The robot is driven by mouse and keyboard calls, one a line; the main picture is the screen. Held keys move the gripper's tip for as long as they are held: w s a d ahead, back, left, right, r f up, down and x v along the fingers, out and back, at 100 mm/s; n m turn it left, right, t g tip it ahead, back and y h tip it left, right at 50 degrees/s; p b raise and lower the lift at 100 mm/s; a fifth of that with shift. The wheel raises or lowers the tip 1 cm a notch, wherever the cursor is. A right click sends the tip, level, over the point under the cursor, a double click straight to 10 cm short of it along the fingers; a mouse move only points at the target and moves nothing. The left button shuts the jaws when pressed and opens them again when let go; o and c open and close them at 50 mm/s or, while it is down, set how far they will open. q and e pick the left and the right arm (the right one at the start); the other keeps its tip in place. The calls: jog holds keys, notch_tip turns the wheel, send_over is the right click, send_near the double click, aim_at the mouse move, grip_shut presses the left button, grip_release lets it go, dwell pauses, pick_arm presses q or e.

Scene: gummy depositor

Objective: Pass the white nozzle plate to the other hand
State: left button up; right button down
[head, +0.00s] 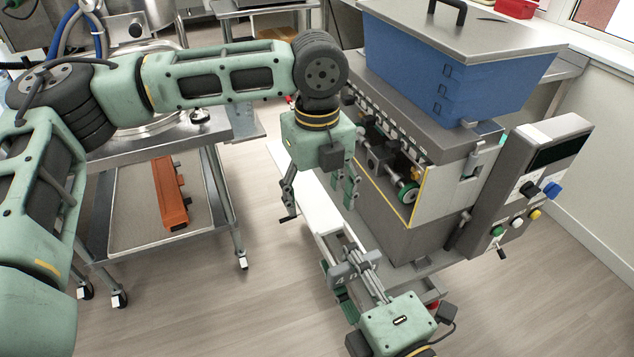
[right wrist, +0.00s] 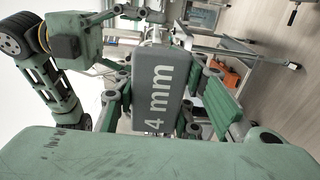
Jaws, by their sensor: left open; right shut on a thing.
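The long white nozzle plate (head: 318,212) slants up and left from my right gripper (head: 352,268), below and between the fingers of my left gripper. My right gripper is shut on its grey end block, whose "4 mm" label shows in the right wrist view (right wrist: 157,90). My left gripper (head: 320,205) is open and points down, one finger on each side of the plate. I cannot tell whether either finger touches it. My left wrist hides part of the plate's far end.
The depositor with its blue hopper (head: 455,80) stands close on the right, its control panel (head: 530,185) farther right. A steel cart (head: 160,140) stands on the left, with an orange part (head: 170,195) on its lower shelf. Open floor (head: 235,300) lies between.

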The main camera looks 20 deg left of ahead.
pick_arm(q)
jog(key=shift+c, duration=0.3)
jog(key=shift+d, duration=0.1)
jog(key=c, duration=1.3)
pick_arm(e)
jog(key=shift+s+a+r, duration=0.1)
jog(key=shift+s, duration=0.05)
pick_arm(q)
jog(key=shift+c, duration=0.6)
pick_arm(e)
jog(key=c, duration=1.9)
grip_release()
jog(key=o, duration=0.8)
jog(key=shift+s+d+f+m+t+h, duration=0.2)
jog(key=shift+d+f+m+t+h, duration=0.95)
jog(key=shift+d, duration=2.75)
jog(key=shift+s+d+f+m+t+h, duration=0.25)
jog(key=shift+d+f+m+h, duration=0.9)
jog(key=shift+d+h, duration=2.1)
jog(key=shift+s+d+f+m+t+h, duration=0.2)
jog(key=shift+d+f+m+t+h, duration=0.9)
jog(key=shift+d, duration=3.4)
jog(key=shift+r+m+g, duration=0.4)
jog(key=shift+m+g, duration=0.1)
